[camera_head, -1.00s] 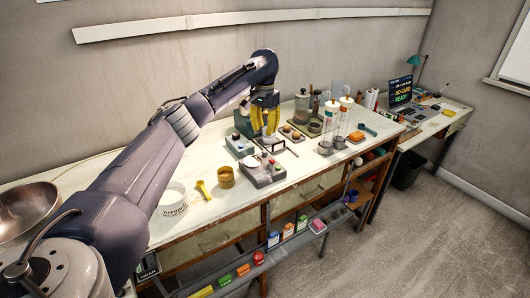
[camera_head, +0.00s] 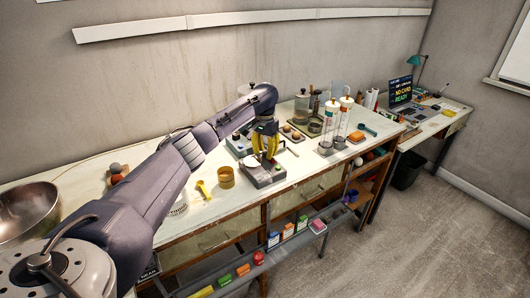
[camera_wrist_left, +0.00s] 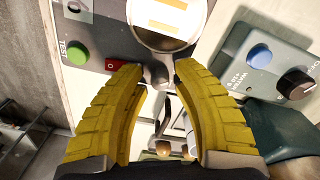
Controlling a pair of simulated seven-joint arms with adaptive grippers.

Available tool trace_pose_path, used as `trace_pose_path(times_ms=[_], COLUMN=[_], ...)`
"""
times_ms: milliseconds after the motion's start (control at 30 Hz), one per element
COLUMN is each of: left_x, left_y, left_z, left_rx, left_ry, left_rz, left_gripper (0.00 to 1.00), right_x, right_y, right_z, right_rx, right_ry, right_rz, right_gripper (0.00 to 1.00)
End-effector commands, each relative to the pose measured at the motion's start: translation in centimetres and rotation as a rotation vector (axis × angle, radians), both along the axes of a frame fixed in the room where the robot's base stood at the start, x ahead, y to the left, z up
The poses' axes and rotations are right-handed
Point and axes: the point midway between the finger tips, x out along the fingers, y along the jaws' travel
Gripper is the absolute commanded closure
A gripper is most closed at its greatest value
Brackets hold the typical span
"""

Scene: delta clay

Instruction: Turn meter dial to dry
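My left gripper (camera_head: 267,158) points down over the grey test unit (camera_head: 252,181). In the left wrist view its yellow fingers (camera_wrist_left: 158,68) are apart, with a gap between the tips. The dial's marking is unreadable. My right gripper is out of view.
Clear cylinders (camera_head: 328,128) stand to the right, and jars (camera_head: 302,108) behind. The workbench's front edge is close to the unit.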

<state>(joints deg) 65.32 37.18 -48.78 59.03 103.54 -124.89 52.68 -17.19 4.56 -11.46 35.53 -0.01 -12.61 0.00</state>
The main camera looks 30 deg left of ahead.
Motion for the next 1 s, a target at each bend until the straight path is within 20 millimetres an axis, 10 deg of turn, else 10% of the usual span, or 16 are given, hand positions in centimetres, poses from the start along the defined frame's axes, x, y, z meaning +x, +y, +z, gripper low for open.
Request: trace_pose_path(times_ms=[200, 467, 1000], left_x=[-0.01, -0.01, -0.01], left_y=[0.01, 0.02, 0.04], left_z=[-0.01, 0.00, 0.02], left_rx=[0.000, 0.000, 0.001], left_ry=[0.000, 0.000, 0.000], left_rz=[0.000, 0.000, -0.044], left_gripper=[0.70, 1.00, 1.00], right_x=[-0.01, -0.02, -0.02], right_y=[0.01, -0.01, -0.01], right_z=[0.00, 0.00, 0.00], right_rx=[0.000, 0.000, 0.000], right_ry=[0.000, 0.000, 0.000], right_rz=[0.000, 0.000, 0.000], right_gripper=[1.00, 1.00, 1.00])
